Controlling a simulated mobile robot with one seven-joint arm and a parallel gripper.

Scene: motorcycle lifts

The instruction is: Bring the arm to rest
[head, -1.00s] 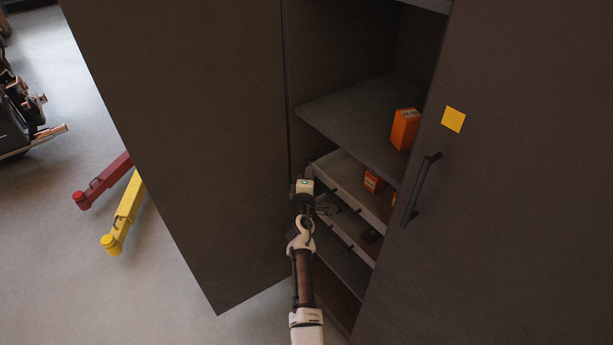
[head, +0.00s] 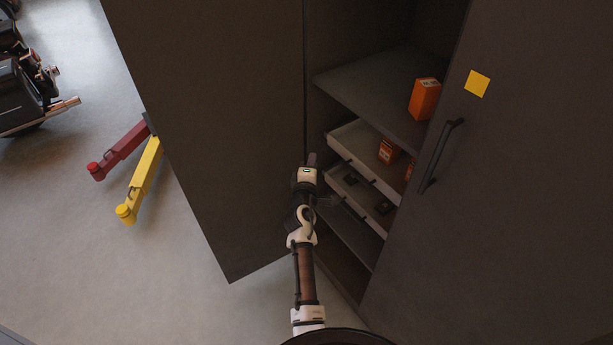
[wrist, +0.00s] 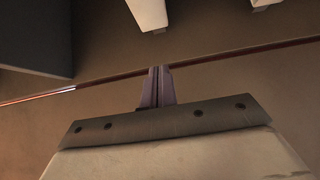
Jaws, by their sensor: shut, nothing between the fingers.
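My gripper (head: 312,160) is at the end of my raised arm, in front of the open cabinet, close to the inner side of the left door (head: 215,130) in the head view. I cannot tell whether it touches the door. In the wrist view the two fingers (wrist: 157,85) are together, with nothing between them. My arm runs from the bottom middle of the head view up to the gripper.
The cabinet's shelf (head: 375,95) holds an orange box (head: 424,98). Below, a pulled-out drawer (head: 365,175) holds smaller orange boxes (head: 389,151). The right door (head: 500,210) has a dark handle (head: 440,156). Red (head: 120,152) and yellow (head: 141,180) lift arms stand left over clear floor.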

